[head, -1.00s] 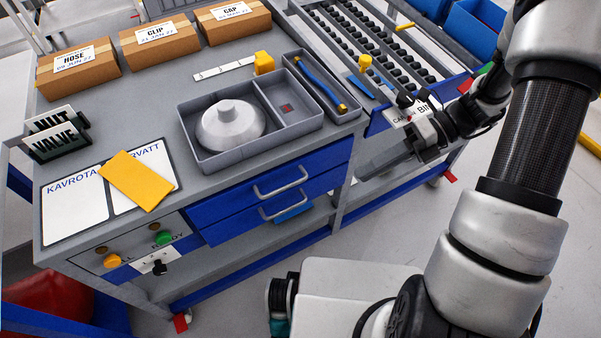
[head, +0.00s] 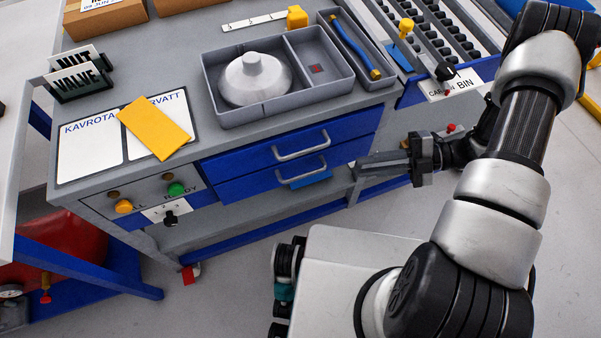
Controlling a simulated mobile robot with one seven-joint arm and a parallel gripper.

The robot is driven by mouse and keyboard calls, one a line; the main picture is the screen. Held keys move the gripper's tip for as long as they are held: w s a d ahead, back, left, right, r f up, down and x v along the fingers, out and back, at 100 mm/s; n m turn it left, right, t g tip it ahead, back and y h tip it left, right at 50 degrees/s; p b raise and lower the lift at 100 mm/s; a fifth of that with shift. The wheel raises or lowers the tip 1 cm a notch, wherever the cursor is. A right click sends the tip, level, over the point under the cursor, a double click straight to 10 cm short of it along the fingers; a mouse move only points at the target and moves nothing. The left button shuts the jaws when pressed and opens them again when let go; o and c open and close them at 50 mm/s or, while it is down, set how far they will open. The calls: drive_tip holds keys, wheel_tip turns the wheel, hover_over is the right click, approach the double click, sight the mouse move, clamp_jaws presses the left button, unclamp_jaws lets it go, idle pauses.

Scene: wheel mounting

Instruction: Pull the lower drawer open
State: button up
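The blue lower drawer (head: 246,188) is in the workbench front, directly under the blue upper drawer (head: 240,161). Both drawers look shut. The lower drawer's grey bar handle (head: 302,174) shows near its right part. My gripper (head: 358,170) is to the right of this handle, at about the same height in the picture and apart from it. Its long grey fingers point left toward the drawer side. They overlap in this view, so I cannot tell whether they are parted. I see nothing held.
A grey divided tray (head: 222,106) with a pale domed part (head: 254,80) stands on the bench above the drawers. A button panel (head: 130,199) is left of the drawers.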

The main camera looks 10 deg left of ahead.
sight(311, 174)
drive_tip(key=b+x, duration=0.2)
drive_tip(key=x, duration=1.4)
drive_tip(key=shift+a, duration=0.15)
drive_tip(key=shift+c, duration=0.4)
clamp_jaws()
